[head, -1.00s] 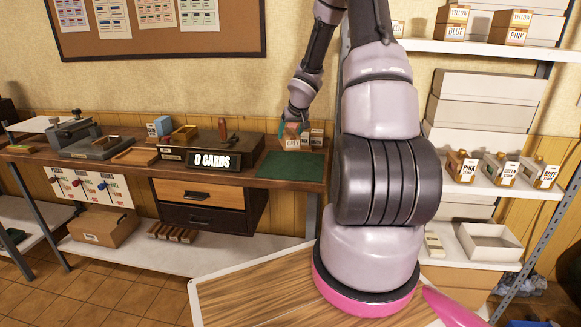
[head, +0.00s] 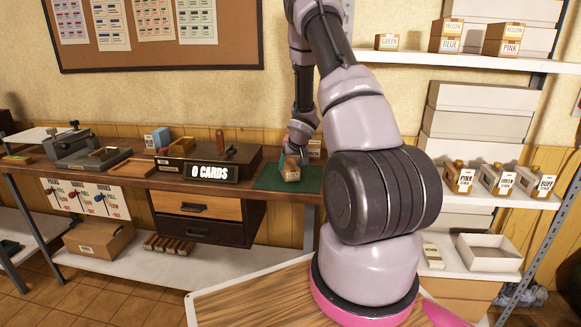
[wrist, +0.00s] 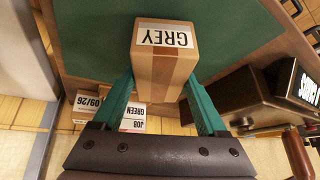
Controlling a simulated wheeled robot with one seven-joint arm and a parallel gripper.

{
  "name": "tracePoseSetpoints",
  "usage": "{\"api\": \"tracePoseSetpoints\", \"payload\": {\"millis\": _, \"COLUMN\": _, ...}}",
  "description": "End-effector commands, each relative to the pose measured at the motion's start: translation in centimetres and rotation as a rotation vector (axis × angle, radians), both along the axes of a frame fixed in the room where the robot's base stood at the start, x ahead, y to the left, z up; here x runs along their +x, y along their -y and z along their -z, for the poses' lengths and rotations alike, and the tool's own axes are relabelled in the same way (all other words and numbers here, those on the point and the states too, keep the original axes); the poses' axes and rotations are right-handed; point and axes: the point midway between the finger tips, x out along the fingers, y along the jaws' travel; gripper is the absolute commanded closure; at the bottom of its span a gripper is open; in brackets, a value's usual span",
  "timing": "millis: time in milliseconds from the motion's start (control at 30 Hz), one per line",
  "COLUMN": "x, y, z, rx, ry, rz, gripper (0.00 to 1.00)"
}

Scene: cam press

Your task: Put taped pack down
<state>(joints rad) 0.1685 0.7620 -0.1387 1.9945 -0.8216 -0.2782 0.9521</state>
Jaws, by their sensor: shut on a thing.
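The mat (wrist: 88,38) also fills much of the wrist view. I cannot tell whether the pack touches the mat.
The dark press with the 0 CARDS sign (head: 214,172) stands left of the mat. Small labelled boxes (wrist: 131,118) stand behind the mat, near my fingers. A metal shelf (head: 485,197) with packs stands at right. Bare mat surrounds the pack.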

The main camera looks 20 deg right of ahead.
Motion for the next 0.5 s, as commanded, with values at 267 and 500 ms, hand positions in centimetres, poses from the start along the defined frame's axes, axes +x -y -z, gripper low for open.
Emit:
{"api": "tracePoseSetpoints", "payload": {"millis": 267, "x": 0.08, "y": 0.06, "z": 0.48, "rx": -0.001, "ry": 0.004, "rz": 0.0, "gripper": 1.0}}
{"api": "tracePoseSetpoints", "payload": {"millis": 500, "x": 0.03, "y": 0.05, "z": 0.66, "rx": 0.0, "ry": 0.002, "rz": 0.0, "gripper": 0.0}}
